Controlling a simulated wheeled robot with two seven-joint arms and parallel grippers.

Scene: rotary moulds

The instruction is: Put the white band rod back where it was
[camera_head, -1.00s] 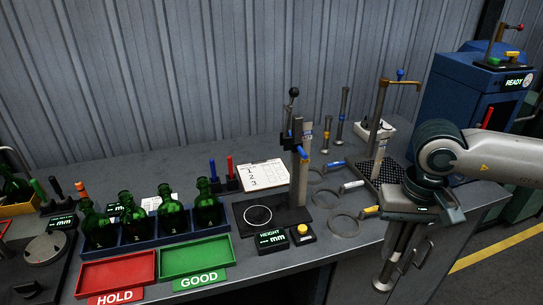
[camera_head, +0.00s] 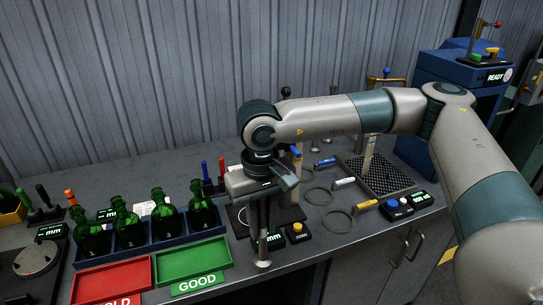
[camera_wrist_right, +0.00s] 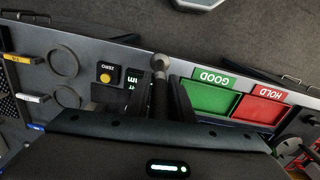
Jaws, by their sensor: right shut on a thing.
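My right gripper (camera_head: 262,203) points down over the bench, left of the loop gauges. It is shut on a grey metal rod (camera_head: 263,240) that hangs nearly upright with a round knob at its lower end. The rod also shows in the right wrist view (camera_wrist_right: 161,64), between the dark fingers. I take it for the white band rod, but no white band shows on it; the jaws hide its upper part. The spot it came from cannot be made out. My left gripper is not in view.
The height gauge is mostly hidden behind my gripper; its yellow-button box (camera_head: 298,232) is close on the right. The green tray (camera_head: 193,260), red tray (camera_head: 112,280) and green bottles (camera_head: 163,219) stand left. Loop gauges and a black mesh mat (camera_head: 388,178) lie right.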

